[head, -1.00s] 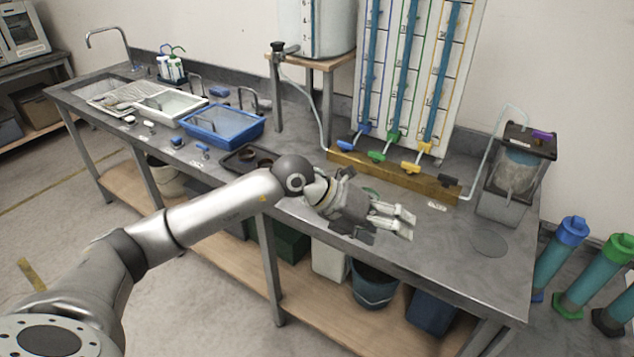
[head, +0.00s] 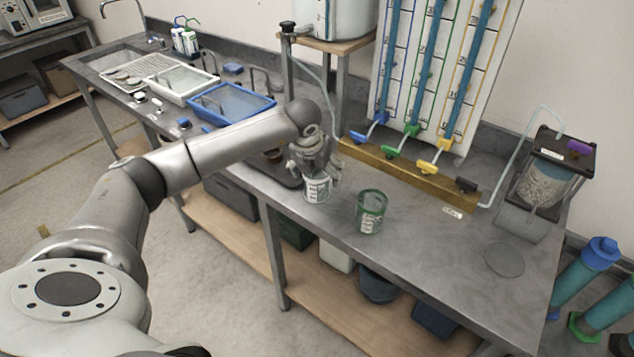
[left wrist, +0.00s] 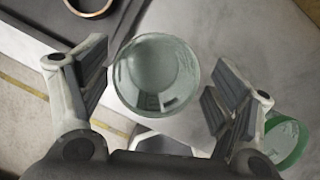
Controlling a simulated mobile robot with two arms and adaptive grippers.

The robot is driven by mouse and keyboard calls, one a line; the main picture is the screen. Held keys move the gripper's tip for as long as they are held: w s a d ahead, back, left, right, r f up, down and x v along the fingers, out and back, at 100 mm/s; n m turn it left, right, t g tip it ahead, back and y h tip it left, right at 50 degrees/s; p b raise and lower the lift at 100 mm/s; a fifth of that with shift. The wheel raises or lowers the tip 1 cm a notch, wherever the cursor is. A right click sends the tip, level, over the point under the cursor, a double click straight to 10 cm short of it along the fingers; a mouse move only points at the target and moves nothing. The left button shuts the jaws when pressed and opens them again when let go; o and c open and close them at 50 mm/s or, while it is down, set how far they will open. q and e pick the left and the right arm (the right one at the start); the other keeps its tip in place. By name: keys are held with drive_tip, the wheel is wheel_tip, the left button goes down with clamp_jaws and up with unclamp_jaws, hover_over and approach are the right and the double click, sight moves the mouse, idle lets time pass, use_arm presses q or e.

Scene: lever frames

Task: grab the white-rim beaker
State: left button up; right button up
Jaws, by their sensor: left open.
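The white-rim beaker (head: 317,190), clear with printed marks on its side, stands upright on the grey bench near its front edge. My left gripper (head: 318,170) is above it, pointing down, and hides part of its top. In the left wrist view the beaker (left wrist: 157,78) shows from above between the two open fingers, with a narrow gap on each side. A green-rim beaker (head: 371,212) stands to its right on the bench; it also shows at the right edge of the left wrist view (left wrist: 284,142). My right gripper is not in view.
A dark tray (head: 283,174) lies left of the gripper, with a brown-rimmed round item (left wrist: 90,4) on it. A blue basin (head: 232,104) is farther left.

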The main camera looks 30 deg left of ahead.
use_arm(q)
drive_tip(key=x, duration=0.1)
drive_tip(key=p+x, duration=0.1)
drive_tip(key=x, duration=0.1)
drive_tip(key=shift+s+a+f, duration=0.1)
drive_tip(key=shift+s+f, duration=0.1)
drive_tip(key=shift+f, duration=0.05)
drive_tip(key=shift+w+f, duration=0.15)
drive_tip(key=shift+f, duration=0.15)
drive_tip(key=shift+w+f, duration=0.1)
drive_tip(key=shift+f, duration=0.05)
drive_tip(key=c, duration=1.1)
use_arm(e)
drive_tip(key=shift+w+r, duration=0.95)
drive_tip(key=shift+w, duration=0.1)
